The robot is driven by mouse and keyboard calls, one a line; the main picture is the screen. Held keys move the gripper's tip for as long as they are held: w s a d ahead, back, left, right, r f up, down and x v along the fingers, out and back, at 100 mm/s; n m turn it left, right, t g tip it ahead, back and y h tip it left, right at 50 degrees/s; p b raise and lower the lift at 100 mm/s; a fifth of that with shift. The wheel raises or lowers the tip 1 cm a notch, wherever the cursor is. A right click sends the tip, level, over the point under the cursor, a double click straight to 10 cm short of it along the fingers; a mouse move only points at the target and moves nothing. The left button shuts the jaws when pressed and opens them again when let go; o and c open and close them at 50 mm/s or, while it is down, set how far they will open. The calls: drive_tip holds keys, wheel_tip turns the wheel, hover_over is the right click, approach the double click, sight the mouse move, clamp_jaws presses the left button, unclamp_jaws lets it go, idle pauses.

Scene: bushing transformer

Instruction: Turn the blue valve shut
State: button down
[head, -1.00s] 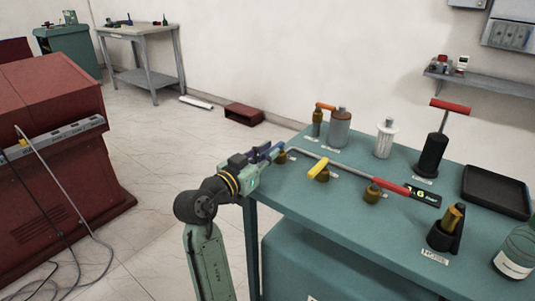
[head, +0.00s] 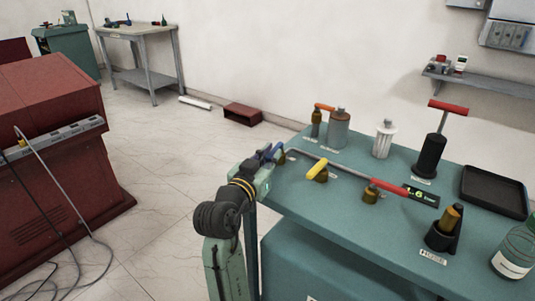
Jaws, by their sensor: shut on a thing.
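The blue valve handle (head: 275,152) shows at the far left end of the row on the teal bench (head: 300,208). It sits on a small brass valve body (head: 281,158). My gripper (head: 268,158) comes from the left edge of the bench and is shut on the blue handle. Its fingers and part of the handle are hidden behind the gripper housing, so the handle's exact angle is hard to tell.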

drive_tip(key=shift+s+d+n+y, duration=0.1)
drive_tip(key=shift+d+n+y, duration=0.15)
drive_tip(key=shift+n+y, duration=0.25)
drive_tip(key=c, duration=1.6)
unclamp_jaws()
drive_tip(key=shift+v, duration=3.8)
drive_tip(key=shift+f, duration=0.1)
drive_tip(key=shift+c, duration=0.4)
